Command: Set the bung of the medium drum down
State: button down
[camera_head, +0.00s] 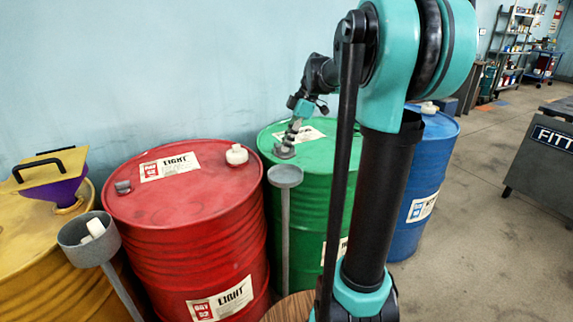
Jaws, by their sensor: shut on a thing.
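My gripper (290,138) points down over the near left part of the green drum's top (330,150). It is shut on a small grey bung (284,152), which shows at its fingertips. The bung appears just behind and above a grey round dish (285,175) on a thin post, in front of the green drum. I cannot tell whether the bung touches the drum top. The green drum's labels are partly hidden by my arm, so I cannot read its grade.
The red drum (190,225), labelled LIGHT, carries a grey bung (122,187) and a white cap (236,154). A grey cup (72,236) on a post holds white pieces. A funnel (48,176) sits on the yellow drum (25,275). A blue drum (435,150) stands right.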

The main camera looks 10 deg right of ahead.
jog(key=shift+f, duration=3.9)
jog(key=shift+f, duration=0.1)
jog(key=c, duration=1.5)
grip_release()
jog(key=v, duration=1.2)
jog(key=s+a+f+m+t+h, duration=0.1)
jog(key=s+f+m+t+h, duration=0.3)
jog(key=s+f+m, duration=1.3)
jog(key=s+f, duration=0.5)
jog(key=f, duration=0.2)
jog(key=shift+f+m+h, duration=0.3)
jog(key=shift+a, duration=0.1)
